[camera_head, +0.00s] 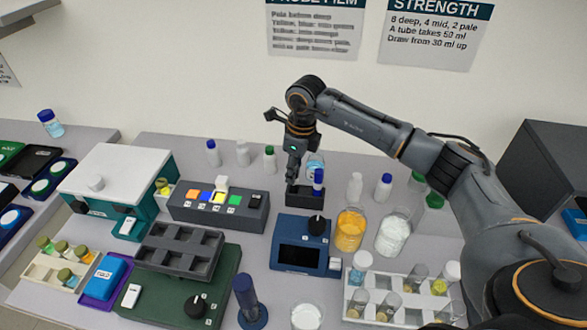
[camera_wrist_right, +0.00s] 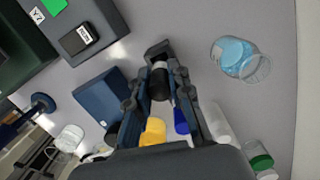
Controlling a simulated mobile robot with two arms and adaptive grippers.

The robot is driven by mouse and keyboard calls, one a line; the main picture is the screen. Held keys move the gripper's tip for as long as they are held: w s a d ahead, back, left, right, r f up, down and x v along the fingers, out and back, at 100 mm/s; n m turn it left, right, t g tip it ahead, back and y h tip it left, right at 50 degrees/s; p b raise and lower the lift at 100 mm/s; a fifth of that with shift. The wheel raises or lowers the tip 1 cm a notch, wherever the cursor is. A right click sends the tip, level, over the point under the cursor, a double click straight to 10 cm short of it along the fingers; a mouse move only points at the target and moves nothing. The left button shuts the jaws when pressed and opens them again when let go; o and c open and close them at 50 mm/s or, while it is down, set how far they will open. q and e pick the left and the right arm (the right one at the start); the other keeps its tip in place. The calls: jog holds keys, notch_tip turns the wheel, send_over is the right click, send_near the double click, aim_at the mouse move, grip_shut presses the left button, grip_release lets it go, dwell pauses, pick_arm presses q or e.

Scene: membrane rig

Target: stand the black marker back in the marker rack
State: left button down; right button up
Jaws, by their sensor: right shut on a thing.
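The marker rack (camera_head: 305,198) is a small dark block in the middle of the bench in the head view. A blue marker (camera_head: 318,180) stands upright at its right side and also shows in the right wrist view (camera_wrist_right: 181,120). My right gripper (camera_head: 293,178) points down over the rack's left part. In the right wrist view its fingers are shut on the black marker (camera_wrist_right: 159,82), with a dark end of the rack (camera_wrist_right: 158,48) just beyond it. I cannot tell whether the marker's lower end is inside the rack. My left gripper is not in view.
A blue device with a dark screen (camera_head: 300,257) stands in front of the rack. A grey block with coloured buttons (camera_head: 218,208) is to the left. A beaker of orange material (camera_head: 350,231) and a white one (camera_head: 392,235) stand at the right. Bottles stand behind.

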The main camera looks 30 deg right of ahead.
jog(key=shift+f+b, duration=0.3)
jog(key=shift+f, duration=0.05)
dwell(0.5)
jog(key=o, duration=0.9)
jog(key=r, duration=0.8)
jog(key=s+d+r, duration=0.1)
jog(key=r, duration=0.3)
